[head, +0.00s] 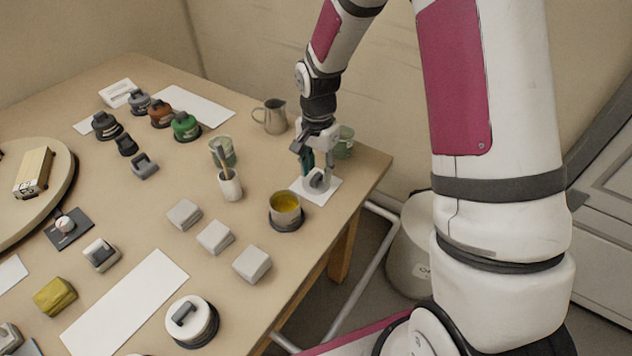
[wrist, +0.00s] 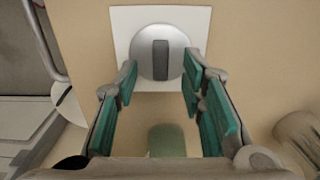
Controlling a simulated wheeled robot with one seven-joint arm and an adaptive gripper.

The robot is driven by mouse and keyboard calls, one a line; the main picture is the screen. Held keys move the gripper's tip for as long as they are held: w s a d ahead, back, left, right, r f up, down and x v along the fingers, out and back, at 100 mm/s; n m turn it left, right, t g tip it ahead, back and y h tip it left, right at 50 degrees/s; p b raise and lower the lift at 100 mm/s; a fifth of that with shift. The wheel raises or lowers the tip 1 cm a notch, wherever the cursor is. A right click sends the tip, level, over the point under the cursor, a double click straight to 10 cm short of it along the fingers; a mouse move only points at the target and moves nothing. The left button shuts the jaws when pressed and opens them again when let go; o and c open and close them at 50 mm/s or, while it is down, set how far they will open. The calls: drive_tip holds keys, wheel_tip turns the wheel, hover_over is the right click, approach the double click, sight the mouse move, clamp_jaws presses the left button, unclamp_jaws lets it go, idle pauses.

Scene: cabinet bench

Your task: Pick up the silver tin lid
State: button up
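The silver tin lid (wrist: 146,65) is a round grey disc with a dark upright bar handle (wrist: 160,60). It lies on a white square card (wrist: 122,22) near the table's right edge. In the head view the lid (head: 318,182) is partly covered by my fingers. My gripper (head: 317,166) is just above it, pointing down. In the wrist view my gripper (wrist: 160,80) is open, with its green-padded fingers apart and the handle lined up with the gap between them. Nothing is held. I cannot tell how much height separates the fingertips from the lid.
A yellow-filled cup (head: 286,206) stands in front of the card. A green cup (head: 344,142) is just behind my gripper, and a grey pitcher (head: 271,116) is at back left. A white holder (head: 230,184) with sticks stands to the left. Several grey blocks (head: 214,237) lie nearer.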

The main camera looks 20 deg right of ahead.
drive_tip(key=shift+f, duration=0.95)
clamp_jaws()
drive_tip(key=shift+r, duration=0.1)
